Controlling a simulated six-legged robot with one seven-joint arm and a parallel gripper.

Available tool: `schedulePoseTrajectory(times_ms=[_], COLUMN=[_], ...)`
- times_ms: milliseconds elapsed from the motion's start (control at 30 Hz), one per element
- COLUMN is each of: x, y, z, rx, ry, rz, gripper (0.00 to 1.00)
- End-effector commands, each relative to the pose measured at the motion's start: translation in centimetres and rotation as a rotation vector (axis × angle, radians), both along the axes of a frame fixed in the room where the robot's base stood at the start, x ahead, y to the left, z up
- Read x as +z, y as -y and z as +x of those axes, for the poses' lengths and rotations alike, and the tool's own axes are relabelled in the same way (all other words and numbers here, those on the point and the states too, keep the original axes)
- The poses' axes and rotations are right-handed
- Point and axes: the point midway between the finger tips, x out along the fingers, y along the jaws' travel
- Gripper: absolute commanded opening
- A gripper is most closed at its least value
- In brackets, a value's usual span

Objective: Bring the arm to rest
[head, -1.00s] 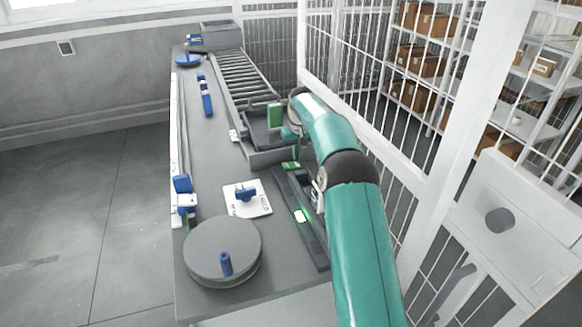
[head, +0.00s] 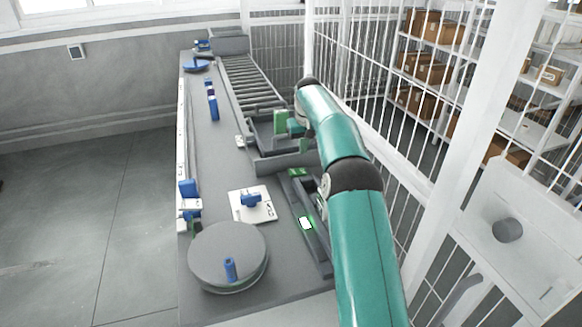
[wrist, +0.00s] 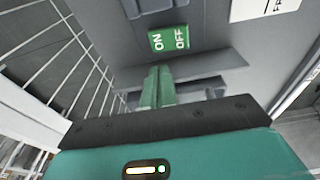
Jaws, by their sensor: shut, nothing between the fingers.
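My teal arm (head: 345,165) reaches forward over the right side of the grey bench, bent at a black joint. My gripper (wrist: 157,72) shows in the wrist view as two green fingers pressed together, with nothing between them. In the head view the arm's end hides most of it. The fingers are near a green ON/OFF label (wrist: 169,39), which also shows on the bench in the head view (head: 298,172). I cannot tell the exact gap between fingers and bench.
A white barred fence (head: 400,140) stands close on the right. Open floor lies left.

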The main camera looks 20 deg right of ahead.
Motion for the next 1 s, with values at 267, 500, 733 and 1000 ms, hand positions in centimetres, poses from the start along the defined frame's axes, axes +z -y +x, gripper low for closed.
schedulePoseTrajectory(times_ms=[267,500,733,1000], x=[1.5,7.2,12.0,16.1], y=[-0.9,-4.2,-7.3,-10.3], z=[-0.5,-3.5,-8.0,-14.8], rx=[0.008,0.035,0.050,0.058], ry=[0.010,0.045,0.082,0.128], rz=[-0.006,-0.034,-0.055,-0.075], gripper=[0.00,0.00,0.00,0.00])
